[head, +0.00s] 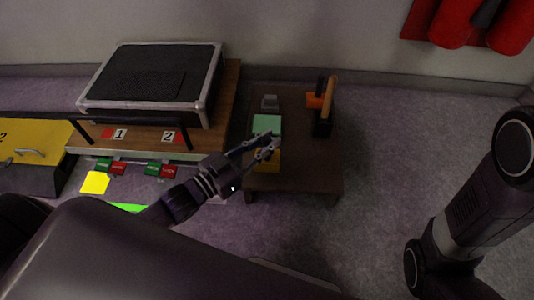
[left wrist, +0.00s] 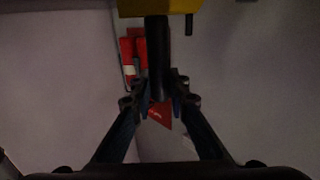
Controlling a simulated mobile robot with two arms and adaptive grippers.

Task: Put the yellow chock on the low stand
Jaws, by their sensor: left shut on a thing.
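The yellow chock (head: 268,162) shows just below my left fingertips in the head view, over the near left part of a low brown stand (head: 310,170). In the left wrist view its yellow body (left wrist: 160,7) is at the top edge, with a dark upright piece running down between the fingers. My left gripper (head: 268,147) is shut on it, and its fingertips also show in the left wrist view (left wrist: 155,98). I cannot tell whether the chock touches the stand. My right gripper is not in view.
A green block (head: 266,123) sits just behind the chock, with a small grey piece (head: 270,102) behind that. An orange and black object (head: 322,105) stands at the stand's right. A wooden bench (head: 225,100) with a black case (head: 150,75) is at left.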

